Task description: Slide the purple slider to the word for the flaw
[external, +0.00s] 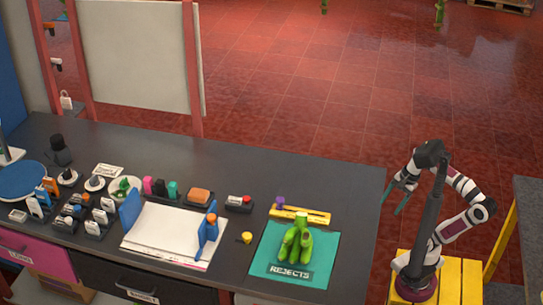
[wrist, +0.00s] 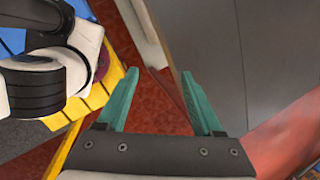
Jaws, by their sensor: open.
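The purple slider (external: 280,201) is a small knob at the left end of a yellow bar (external: 318,216) on the dark bench. Any words on the bar are too small to read. My gripper (external: 394,195) is off the bench's right edge, well to the right of the slider. In the wrist view its two teal fingers (wrist: 160,88) are apart with nothing between them. The slider is not seen in the wrist view.
My arm stands on a yellow slatted stand (external: 456,282) right of the bench. A small yellow object (external: 246,238), a paper stack (external: 160,232) with blue ends and several small tools lie left of the mat. Green stems (external: 439,14) hang at the top.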

